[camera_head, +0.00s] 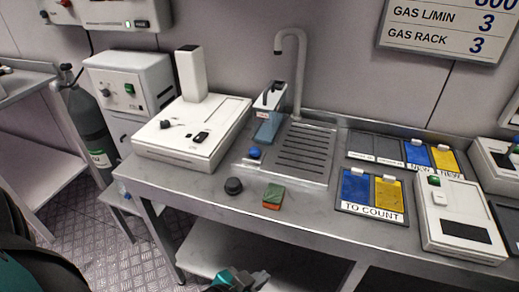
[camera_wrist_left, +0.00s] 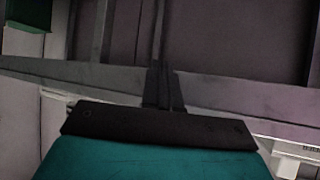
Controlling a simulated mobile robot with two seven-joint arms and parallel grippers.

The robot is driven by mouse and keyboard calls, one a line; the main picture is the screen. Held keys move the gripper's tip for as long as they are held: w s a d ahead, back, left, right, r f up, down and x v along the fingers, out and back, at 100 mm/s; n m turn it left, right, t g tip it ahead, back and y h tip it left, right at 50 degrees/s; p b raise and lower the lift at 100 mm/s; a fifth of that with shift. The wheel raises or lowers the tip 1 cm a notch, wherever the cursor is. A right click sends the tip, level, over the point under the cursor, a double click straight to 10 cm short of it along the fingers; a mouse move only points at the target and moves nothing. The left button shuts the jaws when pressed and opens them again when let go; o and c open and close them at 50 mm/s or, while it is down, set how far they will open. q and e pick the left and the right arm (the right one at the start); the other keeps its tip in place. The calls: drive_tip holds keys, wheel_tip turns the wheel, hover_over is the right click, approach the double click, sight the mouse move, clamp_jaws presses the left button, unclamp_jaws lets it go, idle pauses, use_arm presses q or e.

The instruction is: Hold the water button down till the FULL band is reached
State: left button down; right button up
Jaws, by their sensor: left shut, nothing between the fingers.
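The blue water button (camera_head: 255,153) sits at the front left of the sink's drain plate (camera_head: 300,150), with nothing touching it. A jug with bluish water (camera_head: 268,124) and a dark handle stands behind the button, near the curved tap (camera_head: 301,70). Its FULL band is too small to make out. My left gripper (camera_head: 262,276) is low at the bottom edge of the head view, below and in front of the bench edge, well apart from the button. In the left wrist view its dark fingers (camera_wrist_left: 163,88) are together and empty. My right gripper is not in view.
A dark round knob (camera_head: 233,186) and a green and orange sponge (camera_head: 272,197) lie in front of the sink. A white device (camera_head: 195,130) stands left, a blue and yellow TO COUNT tray (camera_head: 371,209) right. The bench's front edge lies between gripper and sink.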

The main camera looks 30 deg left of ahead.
use_arm(q)
drive_tip(key=shift+a, duration=0.1)
use_arm(e)
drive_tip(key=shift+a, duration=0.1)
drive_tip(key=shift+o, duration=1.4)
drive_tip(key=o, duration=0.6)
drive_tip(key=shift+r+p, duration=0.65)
drive_tip(key=shift+p, duration=0.05)
use_arm(q)
drive_tip(key=w+a+r+m+g, duration=0.1)
drive_tip(key=w+r+m+g, duration=0.3)
drive_tip(key=w+r+m, duration=0.55)
drive_tip(key=shift+n, duration=0.45)
drive_tip(key=w+a+r, duration=0.2)
drive_tip(key=w+r, duration=0.1)
drive_tip(key=w+a+r, duration=0.2)
drive_tip(key=w, duration=0.1)
drive_tip(key=w+a+r, duration=0.3)
drive_tip(key=shift+r, duration=0.3)
drive_tip(key=w+a+r+t, duration=0.2)
drive_tip(key=w+a+r, duration=0.4)
drive_tip(key=a+r, duration=0.2)
drive_tip(key=shift+a, duration=0.65)
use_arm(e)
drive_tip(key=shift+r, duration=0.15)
